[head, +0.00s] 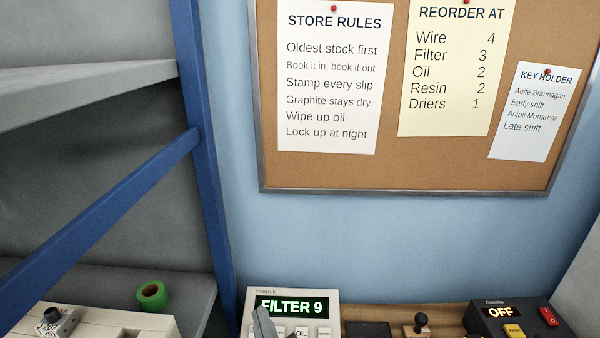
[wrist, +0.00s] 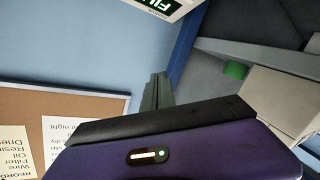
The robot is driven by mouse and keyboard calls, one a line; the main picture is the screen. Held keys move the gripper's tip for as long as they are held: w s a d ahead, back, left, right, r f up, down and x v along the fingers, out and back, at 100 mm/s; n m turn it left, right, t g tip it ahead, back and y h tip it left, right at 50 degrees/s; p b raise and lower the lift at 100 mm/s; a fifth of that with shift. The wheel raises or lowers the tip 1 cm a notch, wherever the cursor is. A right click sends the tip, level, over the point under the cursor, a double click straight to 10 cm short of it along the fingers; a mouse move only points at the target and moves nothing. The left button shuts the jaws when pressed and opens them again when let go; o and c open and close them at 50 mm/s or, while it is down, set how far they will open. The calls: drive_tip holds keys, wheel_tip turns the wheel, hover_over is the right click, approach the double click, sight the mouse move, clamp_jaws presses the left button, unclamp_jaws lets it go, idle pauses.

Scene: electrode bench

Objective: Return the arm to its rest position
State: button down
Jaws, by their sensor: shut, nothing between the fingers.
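My gripper (head: 264,320) shows at the bottom edge of the head view, its grey fingers together in front of a pale keyed device (head: 292,295) that reads "FILTER 9". The fingers cover part of the device's left keys; I cannot tell whether they touch it. In the wrist view my gripper (wrist: 158,82) is shut and empty beyond its purple and black body. The device also shows there, cut off at the top (wrist: 158,6). Most of my arm is outside the head view.
A black box (head: 488,322) reading "OFF" and a dark-handled stamp (head: 420,325) stand on the wooden bench (head: 385,312). A green tape roll (head: 152,295) lies at left, by the blue rack post (head: 205,170). A notice board (head: 400,165) hangs on the wall behind.

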drive_tip(key=s+d+f+m+h+b, duration=0.1)
drive_tip(key=s+d+f+m, duration=0.1)
drive_tip(key=s+d, duration=0.7)
drive_tip(key=s+d+f+m+h+b, duration=0.1)
drive_tip(key=s+d+f+m+h, duration=0.1)
drive_tip(key=s+d, duration=0.7)
drive_tip(key=s+d+f+m+h+b, duration=0.1)
drive_tip(key=s+d+m, duration=0.5)
drive_tip(key=s, duration=1.2)
wheel_tip(320, 180, down, 3)
drive_tip(key=d+h, duration=0.1)
drive_tip(key=d, duration=0.1)
drive_tip(key=shift+d+r+g, duration=0.2)
drive_tip(key=shift+d+g, duration=0.2)
